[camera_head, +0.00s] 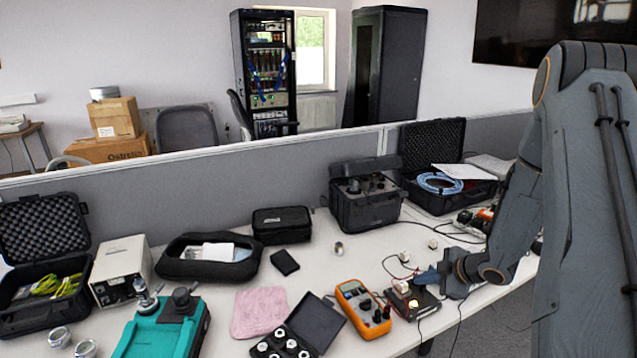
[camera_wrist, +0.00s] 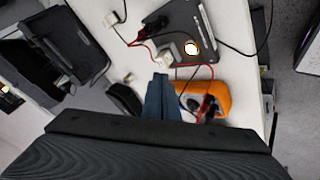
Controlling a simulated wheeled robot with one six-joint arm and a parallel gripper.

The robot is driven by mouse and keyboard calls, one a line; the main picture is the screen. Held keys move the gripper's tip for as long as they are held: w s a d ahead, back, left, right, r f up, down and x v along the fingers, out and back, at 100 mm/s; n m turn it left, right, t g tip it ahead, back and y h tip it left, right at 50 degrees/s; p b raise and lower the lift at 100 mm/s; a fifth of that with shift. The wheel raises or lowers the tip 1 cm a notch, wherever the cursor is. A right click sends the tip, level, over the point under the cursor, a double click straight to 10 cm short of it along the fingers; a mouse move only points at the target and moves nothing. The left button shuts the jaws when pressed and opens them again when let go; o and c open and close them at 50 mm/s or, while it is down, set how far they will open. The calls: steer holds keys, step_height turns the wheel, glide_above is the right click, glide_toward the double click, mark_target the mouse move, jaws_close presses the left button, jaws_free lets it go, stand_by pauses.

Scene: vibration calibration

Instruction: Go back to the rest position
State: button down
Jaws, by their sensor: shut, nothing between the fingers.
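My gripper (camera_head: 425,277) reaches in from the right over the table. Its blue-grey fingers are together and hold nothing. In the wrist view the closed fingers (camera_wrist: 161,82) point away from the camera, with their tips close to a small pale block (camera_wrist: 166,58) in the picture. A flat black device (camera_head: 424,303) with red and black leads lies under the gripper. It also shows in the wrist view (camera_wrist: 180,18). The orange multimeter (camera_head: 362,310) lies to the left of the gripper, and part of it shows beside the fingers in the wrist view (camera_wrist: 218,97).
The white table (camera_head: 330,265) is crowded. A teal device (camera_head: 150,335), a pink cloth (camera_head: 258,312) and an open black case of fittings (camera_head: 315,325) lie on the left and front. A black box (camera_head: 365,208) and an open case (camera_head: 435,200) stand at the back. Cables run around the gripper.

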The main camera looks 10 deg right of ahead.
steer(key=s+a+r+m+g+h+b, duration=0.3)
steer(key=s+a+r+m+h+b, duration=0.15)
steer(key=s+a+r+m, duration=0.5)
steer(key=s+a+r+m+g, duration=0.1)
steer(key=s+a+m, duration=0.1)
steer(key=s+a, duration=0.2)
steer(key=s+a+r+m+g+b, duration=0.1)
steer(key=s+a+r+m+g, duration=0.1)
steer(key=s, duration=0.6)
steer(key=a+m, duration=0.1)
steer(key=a, duration=0.1)
steer(key=shift+s+a, duration=0.3)
steer(key=shift+s, duration=0.05)
steer(key=c, duration=2.5)
jaws_free()
